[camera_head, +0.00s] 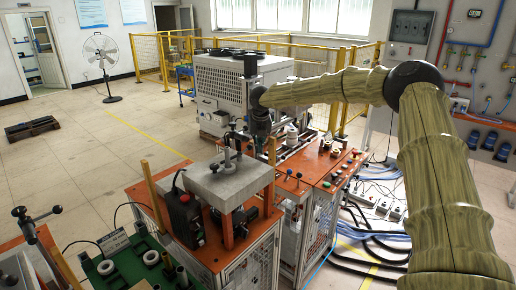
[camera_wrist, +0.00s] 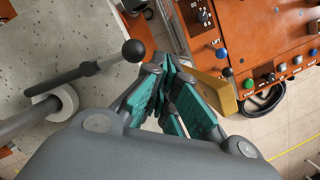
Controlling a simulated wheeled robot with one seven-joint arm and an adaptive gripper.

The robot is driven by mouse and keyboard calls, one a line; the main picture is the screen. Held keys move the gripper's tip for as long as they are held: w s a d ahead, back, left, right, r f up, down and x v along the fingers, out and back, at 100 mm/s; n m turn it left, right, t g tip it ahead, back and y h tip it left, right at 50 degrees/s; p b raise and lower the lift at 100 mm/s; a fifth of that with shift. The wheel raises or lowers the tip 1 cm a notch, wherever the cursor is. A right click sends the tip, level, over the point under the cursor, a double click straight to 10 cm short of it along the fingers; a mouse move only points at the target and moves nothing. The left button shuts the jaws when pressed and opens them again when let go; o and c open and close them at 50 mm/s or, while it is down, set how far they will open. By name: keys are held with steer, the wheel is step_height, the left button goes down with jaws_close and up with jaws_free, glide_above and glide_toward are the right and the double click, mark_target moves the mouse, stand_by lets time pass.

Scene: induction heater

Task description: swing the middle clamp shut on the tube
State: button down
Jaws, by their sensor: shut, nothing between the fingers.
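My gripper (camera_wrist: 168,72) is shut and empty, its teal-padded fingers together in the wrist view. A dark clamp lever (camera_wrist: 90,75) with a black ball knob (camera_wrist: 135,50) lies just left of my fingertips. The lever runs down left to a grey rod with a pale collar (camera_wrist: 60,100). I cannot tell whether finger and knob touch. In the head view the middle clamp (camera_head: 228,150) stands on a grey block (camera_head: 225,185), with my gripper (camera_head: 262,147) just right of it. I cannot make out the tube under it or whether the clamp is shut.
A yellowish post (camera_wrist: 212,92) stands close right of my fingers. An orange control panel (camera_wrist: 265,40) with buttons and knobs lies beyond it. Another clamp (camera_head: 38,225) is at the lower left, and a black box (camera_head: 185,218) stands before the block.

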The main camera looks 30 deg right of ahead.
steer(key=shift+w+d, duration=0.1)
steer(key=shift+w, duration=0.25)
stand_by(0.5)
steer(key=v, duration=1.2)
stand_by(0.4)
steer(key=shift+f, duration=0.1)
stand_by(0.5)
